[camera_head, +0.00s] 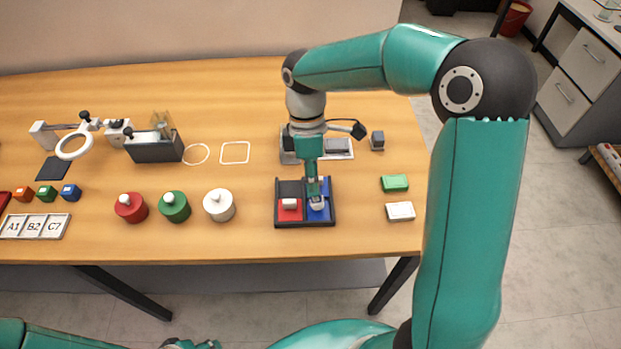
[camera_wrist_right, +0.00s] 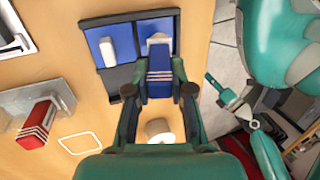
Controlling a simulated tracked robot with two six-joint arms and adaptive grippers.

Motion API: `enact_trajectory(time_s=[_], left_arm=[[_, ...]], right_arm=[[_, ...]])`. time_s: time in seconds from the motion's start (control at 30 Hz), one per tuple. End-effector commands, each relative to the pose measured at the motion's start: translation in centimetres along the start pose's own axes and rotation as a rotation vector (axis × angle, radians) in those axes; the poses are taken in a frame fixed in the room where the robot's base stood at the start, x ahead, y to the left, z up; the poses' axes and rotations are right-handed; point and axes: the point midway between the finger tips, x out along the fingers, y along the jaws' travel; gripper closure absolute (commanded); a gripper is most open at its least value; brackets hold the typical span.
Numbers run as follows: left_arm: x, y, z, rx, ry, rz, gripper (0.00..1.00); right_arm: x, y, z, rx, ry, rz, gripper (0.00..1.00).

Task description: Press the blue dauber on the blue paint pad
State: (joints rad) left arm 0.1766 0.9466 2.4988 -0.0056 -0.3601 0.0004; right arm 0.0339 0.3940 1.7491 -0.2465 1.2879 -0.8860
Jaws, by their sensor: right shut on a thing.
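The paint tray (camera_head: 277,217) stands on the table, with a red pad (camera_head: 290,214) at the front left and a blue pad (camera_head: 326,211) at the front right. My right gripper (camera_head: 316,190) points down over the blue pad, shut on the blue dauber, a blue block (camera_wrist_right: 159,66) with white stripes and a pale foot (camera_wrist_right: 159,40) in the right wrist view. The foot is at the pad; I cannot tell how firmly they touch. A white block (camera_head: 290,203) sits on the red pad.
Red (camera_head: 131,207), green (camera_head: 174,206) and white (camera_head: 219,205) knobbed pots stand left of the tray. A green block (camera_head: 394,183) and a white block (camera_head: 400,211) lie to its right. Grey equipment (camera_head: 339,148) stands behind it. The table strip in front is clear.

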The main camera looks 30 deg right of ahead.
Motion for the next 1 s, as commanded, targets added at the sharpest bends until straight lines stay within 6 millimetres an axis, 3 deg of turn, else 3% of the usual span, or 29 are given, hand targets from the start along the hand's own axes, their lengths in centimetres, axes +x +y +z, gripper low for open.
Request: enact_trajectory(time_s=[1.0], left_arm=[[0.7,-0.3,0.0,0.000,0.000,0.000,0.60]], right_arm=[[1.1,0.3,0.0,0.002,0.000,0.000,1.00]])
